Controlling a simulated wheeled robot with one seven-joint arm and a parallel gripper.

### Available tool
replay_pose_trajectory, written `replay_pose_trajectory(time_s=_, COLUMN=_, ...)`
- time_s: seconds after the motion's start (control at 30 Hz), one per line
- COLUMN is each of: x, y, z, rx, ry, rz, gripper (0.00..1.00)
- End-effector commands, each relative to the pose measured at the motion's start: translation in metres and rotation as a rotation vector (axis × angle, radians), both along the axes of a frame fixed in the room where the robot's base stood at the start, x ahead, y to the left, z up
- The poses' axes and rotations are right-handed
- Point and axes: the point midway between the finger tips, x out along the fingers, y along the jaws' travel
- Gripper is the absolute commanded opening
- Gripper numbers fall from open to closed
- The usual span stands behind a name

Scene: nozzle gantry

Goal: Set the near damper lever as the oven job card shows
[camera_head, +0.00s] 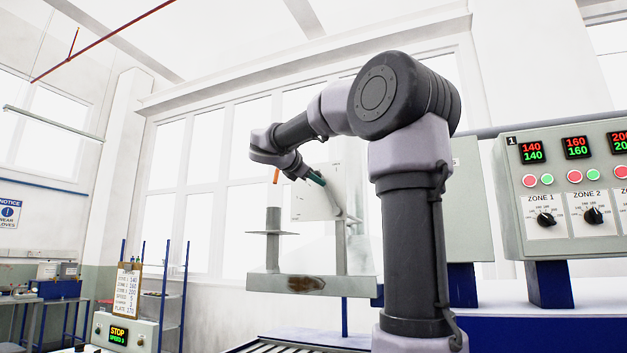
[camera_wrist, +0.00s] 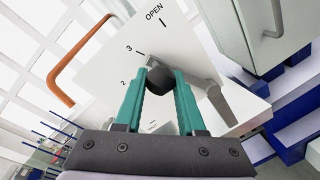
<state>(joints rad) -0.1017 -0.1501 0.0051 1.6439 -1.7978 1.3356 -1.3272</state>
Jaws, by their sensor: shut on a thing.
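My gripper (camera_wrist: 160,82) has its teal fingers closed on the black knob (camera_wrist: 159,80) of the damper lever in the wrist view. The white damper plate (camera_wrist: 198,45) behind it is marked OPEN, 3 and 2. The knob sits close to the 3 mark; fingers hide part of the lever and the lower marks. In the head view, my gripper (camera_head: 316,178) is at the white plate (camera_head: 304,203), and the knob cannot be made out. The job card (camera_head: 127,290) hangs on a clipboard at lower left; its damper line is too small to read surely.
An orange curved handle (camera_wrist: 70,85) is left of my gripper. The oven control panel (camera_head: 570,185) is at right. A small panel reading STOP (camera_head: 119,334) sits at lower left.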

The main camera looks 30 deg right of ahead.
Motion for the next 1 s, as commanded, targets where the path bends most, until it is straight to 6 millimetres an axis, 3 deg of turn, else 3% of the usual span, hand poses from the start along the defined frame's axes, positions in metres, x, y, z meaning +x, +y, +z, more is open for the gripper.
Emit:
replay_pose_trajectory(time_s=0.27, x=0.0, y=0.0, z=0.0, rx=0.0, ry=-0.001, rz=0.001, gripper=0.0)
replay_pose_trajectory(time_s=0.3, x=0.0, y=0.0, z=0.0, rx=-0.001, ry=0.0, rz=0.001, gripper=0.5)
replay_pose_trajectory(time_s=0.37, x=0.0, y=0.0, z=0.0, rx=-0.001, ry=0.0, rz=0.001, gripper=0.69)
replay_pose_trajectory(time_s=0.73, x=-0.002, y=0.003, z=0.001, rx=-0.001, ry=0.0, rz=0.001, gripper=0.69)
replay_pose_trajectory(time_s=1.0, x=-0.026, y=0.041, z=0.005, rx=-0.001, ry=-0.002, rz=0.001, gripper=0.69)
